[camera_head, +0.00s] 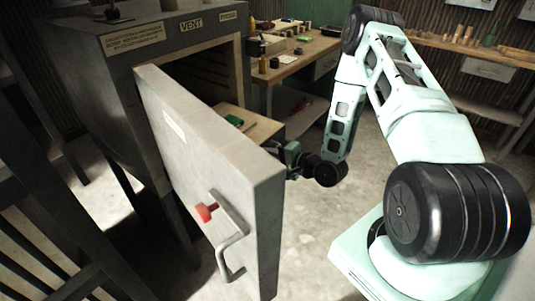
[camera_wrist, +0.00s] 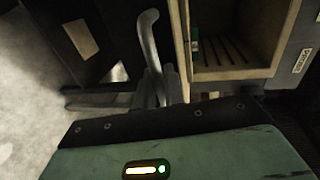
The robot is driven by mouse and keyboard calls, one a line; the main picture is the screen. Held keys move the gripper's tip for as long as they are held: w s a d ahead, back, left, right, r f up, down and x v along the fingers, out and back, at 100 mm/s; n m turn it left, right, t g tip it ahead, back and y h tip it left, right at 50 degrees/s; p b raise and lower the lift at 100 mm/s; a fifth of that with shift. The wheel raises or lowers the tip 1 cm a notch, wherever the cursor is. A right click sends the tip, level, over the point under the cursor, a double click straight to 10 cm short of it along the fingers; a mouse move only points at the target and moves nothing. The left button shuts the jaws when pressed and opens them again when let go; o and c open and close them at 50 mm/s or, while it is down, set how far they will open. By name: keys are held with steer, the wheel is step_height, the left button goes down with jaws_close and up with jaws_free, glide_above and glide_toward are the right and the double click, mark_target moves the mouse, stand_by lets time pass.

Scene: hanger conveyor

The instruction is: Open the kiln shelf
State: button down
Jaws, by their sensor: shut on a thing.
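The kiln (camera_head: 115,60) stands at the left in the head view with its grey door (camera_head: 215,150) swung open. A tan shelf (camera_head: 262,130) bearing a green item (camera_head: 234,120) shows behind the door, outside the dark kiln opening. My gripper (camera_head: 290,155) is beside the shelf's right end, partly hidden by the door's edge. In the wrist view my gripper (camera_wrist: 165,88) is shut on a grey curved handle (camera_wrist: 149,40). The handle's mounting is hard to make out.
The door carries a bent handle (camera_head: 232,240) and a red knob (camera_head: 206,212) on its outer face. A workbench (camera_head: 318,48) with small items stands behind, and another bench (camera_head: 480,58) is at the right. The floor (camera_head: 310,235) right of the door is clear.

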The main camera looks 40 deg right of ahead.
steer(key=c, duration=1.6)
jaws_free()
steer(key=shift+o, duration=0.2)
steer(key=v, duration=1.7)
steer(key=shift+s+d, duration=0.1)
steer(key=shift+s, duration=0.05)
